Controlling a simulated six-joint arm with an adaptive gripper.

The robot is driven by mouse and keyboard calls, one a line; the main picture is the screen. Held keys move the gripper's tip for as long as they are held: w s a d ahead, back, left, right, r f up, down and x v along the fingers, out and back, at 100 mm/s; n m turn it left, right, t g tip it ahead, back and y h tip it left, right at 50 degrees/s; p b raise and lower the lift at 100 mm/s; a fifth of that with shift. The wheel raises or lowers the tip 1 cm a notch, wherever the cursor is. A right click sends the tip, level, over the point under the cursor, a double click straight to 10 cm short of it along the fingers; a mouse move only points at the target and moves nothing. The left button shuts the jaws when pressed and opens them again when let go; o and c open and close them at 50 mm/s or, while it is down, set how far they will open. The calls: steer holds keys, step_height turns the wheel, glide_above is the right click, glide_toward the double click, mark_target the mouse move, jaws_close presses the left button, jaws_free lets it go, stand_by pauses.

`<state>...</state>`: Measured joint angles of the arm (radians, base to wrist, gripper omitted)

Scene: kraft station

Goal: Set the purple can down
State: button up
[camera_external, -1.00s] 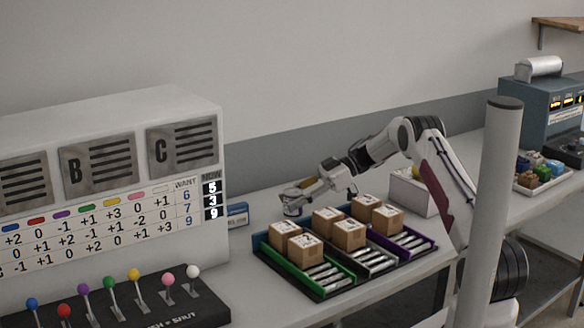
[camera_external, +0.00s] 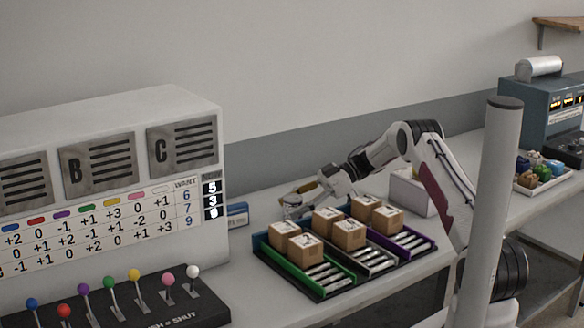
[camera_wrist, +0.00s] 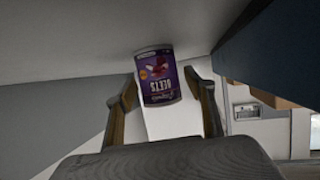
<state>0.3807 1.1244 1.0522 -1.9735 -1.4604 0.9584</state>
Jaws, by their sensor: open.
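The purple can (camera_wrist: 158,78), with a beets label upside down in the picture, shows in the wrist view. It lies between and just past the two fingers of my gripper (camera_wrist: 165,92). The fingers are spread, with a gap on each side of the can. In the external view my gripper (camera_external: 302,203) is low over the white table, behind the cardboard boxes. I cannot make out the can there.
Several cardboard boxes (camera_external: 348,234) stand in a tray with green and purple lanes (camera_external: 312,285) close in front of my gripper. A small blue box (camera_external: 237,214) and the white panel machine (camera_external: 110,130) are to the left. A white box (camera_external: 410,192) stands to the right.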

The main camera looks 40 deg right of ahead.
steer(key=shift+r, duration=0.2)
steer(key=v, duration=1.2)
stand_by(0.5)
